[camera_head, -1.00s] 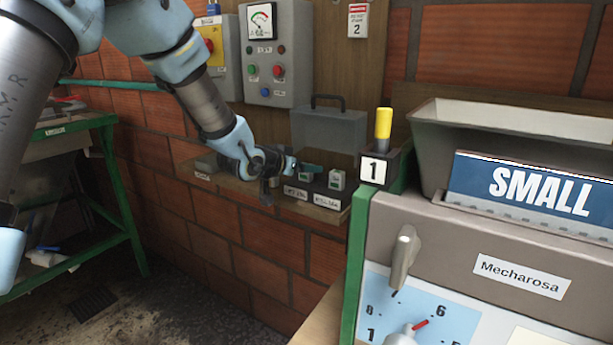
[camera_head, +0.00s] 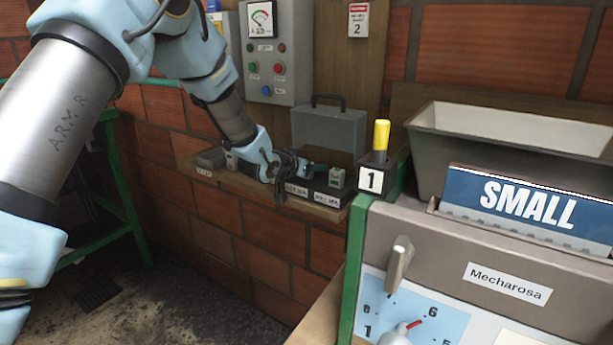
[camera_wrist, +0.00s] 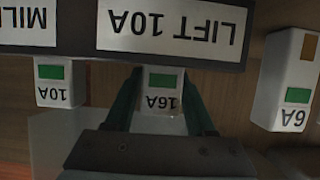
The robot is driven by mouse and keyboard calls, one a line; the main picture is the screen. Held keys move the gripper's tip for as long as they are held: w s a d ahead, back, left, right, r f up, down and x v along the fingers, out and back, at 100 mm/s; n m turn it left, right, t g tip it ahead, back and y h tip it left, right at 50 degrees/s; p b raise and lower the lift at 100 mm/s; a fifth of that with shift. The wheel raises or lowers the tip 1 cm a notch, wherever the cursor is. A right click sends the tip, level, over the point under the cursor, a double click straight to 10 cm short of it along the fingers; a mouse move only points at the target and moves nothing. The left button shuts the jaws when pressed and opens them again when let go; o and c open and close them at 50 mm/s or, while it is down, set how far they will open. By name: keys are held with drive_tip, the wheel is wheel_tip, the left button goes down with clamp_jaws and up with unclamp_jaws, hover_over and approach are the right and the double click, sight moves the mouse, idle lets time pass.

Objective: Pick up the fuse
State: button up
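Several small white fuses with green squares show in the wrist view. The 16A fuse (camera_wrist: 163,92) stands between the two dark green fingers of my gripper (camera_wrist: 162,98), in front of a dark block labelled LIFT 10A (camera_wrist: 170,28). The fingers lie close along both its sides; whether they press on it I cannot tell. The 10A fuse (camera_wrist: 54,84) is to its left by the MILL block (camera_wrist: 28,22), and the 6A fuse (camera_wrist: 290,82) is to its right. In the head view my gripper (camera_head: 303,168) is low over the wooden shelf (camera_head: 237,184), hiding the 16A fuse.
A grey control box (camera_head: 266,60) hangs above. The yellow-handled switch (camera_head: 380,140) marked 1 and the Mecharosa machine (camera_head: 450,250) stand close on the right. A green-framed table (camera_head: 125,190) is at left.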

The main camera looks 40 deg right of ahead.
clamp_jaws()
drive_tip(key=shift+r, duration=0.1)
idle(0.4)
